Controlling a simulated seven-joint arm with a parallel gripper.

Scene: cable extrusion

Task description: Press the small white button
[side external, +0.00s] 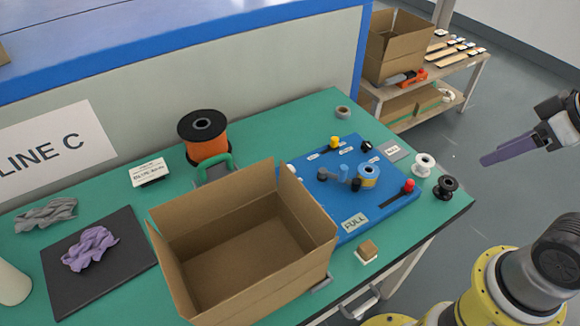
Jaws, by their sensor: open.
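A blue panel (385,209) lies on the green table. A small white rounded thing (291,168) shows at the panel's left edge, partly hidden by the cardboard box's flap; it may be the white button, but I cannot tell for sure. The panel also bears a yellow knob (334,142), a black knob (367,146) and a red knob (408,186). My gripper (487,159), with purple fingers, is open and empty at the right, in the air beyond the table's right edge and well apart from the panel.
An open cardboard box (245,242) stands close against the panel's left side. An orange spool (206,137) stands behind it. A white spool (424,164) and a black spool (446,187) stand right of the panel. A brown block (368,249) sits at the front edge.

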